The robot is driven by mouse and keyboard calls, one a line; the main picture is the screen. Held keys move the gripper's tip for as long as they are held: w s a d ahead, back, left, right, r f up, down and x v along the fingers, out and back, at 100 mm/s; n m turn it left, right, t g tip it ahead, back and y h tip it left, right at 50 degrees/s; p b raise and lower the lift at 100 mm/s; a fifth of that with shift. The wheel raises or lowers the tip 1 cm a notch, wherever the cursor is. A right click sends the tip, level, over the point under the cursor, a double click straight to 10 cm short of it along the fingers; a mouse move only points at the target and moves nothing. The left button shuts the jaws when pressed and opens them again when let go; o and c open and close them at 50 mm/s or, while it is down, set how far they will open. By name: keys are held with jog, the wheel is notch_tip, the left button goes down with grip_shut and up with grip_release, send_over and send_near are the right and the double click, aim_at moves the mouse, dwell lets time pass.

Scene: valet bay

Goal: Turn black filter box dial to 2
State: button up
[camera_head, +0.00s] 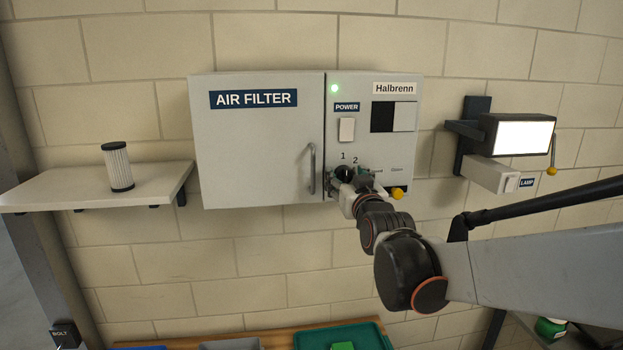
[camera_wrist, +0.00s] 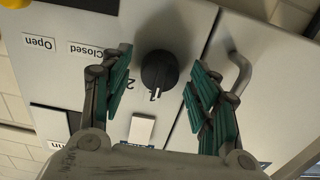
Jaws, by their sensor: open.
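The black dial (camera_wrist: 158,70) is a round knob on the grey filter box (camera_head: 262,150), below the POWER label. In the wrist view, which is upside down, it sits between the two green-padded fingers of my gripper (camera_wrist: 158,60). The gripper is open, with a gap on both sides of the dial. A pale mark at the dial's lower edge there appears to be on the side of the 1; the 2 is off to its left. In the head view my gripper (camera_head: 350,182) partly covers the dial (camera_head: 344,173), and the numbers 1 and 2 show above it.
A door handle (camera_wrist: 240,72) stands close beside the right finger in the wrist view. A white power switch (camera_head: 347,130) and a yellow knob (camera_head: 398,193) are near the dial. A filter cartridge (camera_head: 117,167) stands on the left shelf (camera_head: 60,192); a lamp (camera_head: 522,134) is on the right.

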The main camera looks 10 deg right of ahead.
jog(key=shift+c, duration=0.2)
jog(key=c, duration=1)
jog(key=shift+c, duration=0.2)
jog(key=m+b, duration=0.2)
jog(key=m, duration=0.1)
jog(key=shift+f+m, duration=0.1)
jog(key=shift+m, duration=0.3)
jog(key=m+b, duration=0.2)
jog(key=m, duration=0.2)
jog(key=shift+m, duration=0.4)
